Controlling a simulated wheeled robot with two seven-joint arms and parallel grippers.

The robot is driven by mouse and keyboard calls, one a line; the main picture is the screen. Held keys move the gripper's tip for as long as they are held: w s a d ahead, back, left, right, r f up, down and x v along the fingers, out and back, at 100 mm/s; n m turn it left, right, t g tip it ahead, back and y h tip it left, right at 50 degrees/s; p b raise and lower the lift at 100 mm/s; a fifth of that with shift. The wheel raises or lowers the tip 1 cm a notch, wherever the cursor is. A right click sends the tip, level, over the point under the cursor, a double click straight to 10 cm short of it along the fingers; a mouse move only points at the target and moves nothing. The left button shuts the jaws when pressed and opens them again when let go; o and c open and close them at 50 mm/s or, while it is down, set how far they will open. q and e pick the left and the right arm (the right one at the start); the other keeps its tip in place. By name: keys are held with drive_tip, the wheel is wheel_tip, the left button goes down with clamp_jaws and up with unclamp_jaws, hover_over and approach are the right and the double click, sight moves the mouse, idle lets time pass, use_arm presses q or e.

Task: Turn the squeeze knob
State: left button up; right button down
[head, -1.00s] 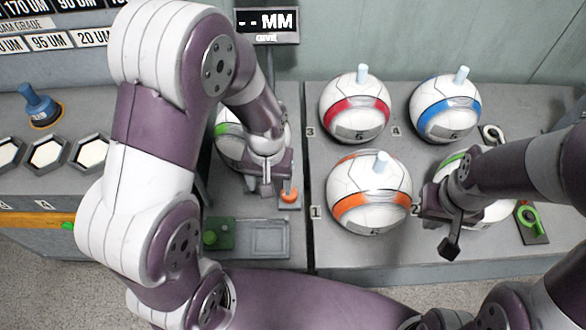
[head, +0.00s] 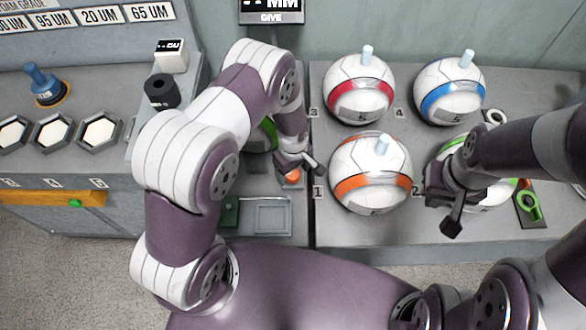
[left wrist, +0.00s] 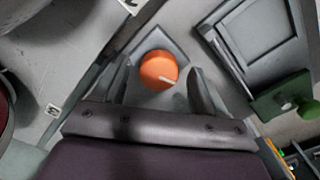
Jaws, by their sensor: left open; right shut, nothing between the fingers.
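The squeeze knob looks to be the round orange knob (left wrist: 158,71) with a pale pointer mark, on a small grey plate in the left wrist view. In the head view the orange knob (head: 292,176) shows just below my left gripper (head: 301,170). In the left wrist view my left gripper (left wrist: 160,88) is open, one finger on each side of the knob; I cannot tell whether they touch it. My right gripper (head: 451,227) is shut and empty, in front of the green-striped ball (head: 490,194) at place 2. A ball with a green stripe (head: 266,135) is mostly hidden behind my left arm.
An orange-striped ball (head: 371,174), a red-striped ball (head: 359,88) and a blue-striped ball (head: 449,90) stand on the right bench. A grey square tray (head: 267,214) and a green block (left wrist: 285,97) lie beside the knob. A display (head: 271,12) stands behind.

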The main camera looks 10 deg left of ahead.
use_arm(q)
drive_tip(key=shift+f, duration=0.2)
drive_tip(key=c, duration=1.1)
drive_tip(key=shift+o, duration=0.2)
drive_tip(key=shift+m, duration=0.3)
drive_tip(key=m, duration=0.5)
drive_tip(key=shift+a, duration=0.1)
drive_tip(key=m, duration=0.5)
drive_tip(key=shift+a, duration=0.1)
drive_tip(key=shift+m, duration=0.3)
drive_tip(key=o, duration=1.1)
drive_tip(key=shift+c, duration=0.2)
drive_tip(key=shift+r, duration=0.1)
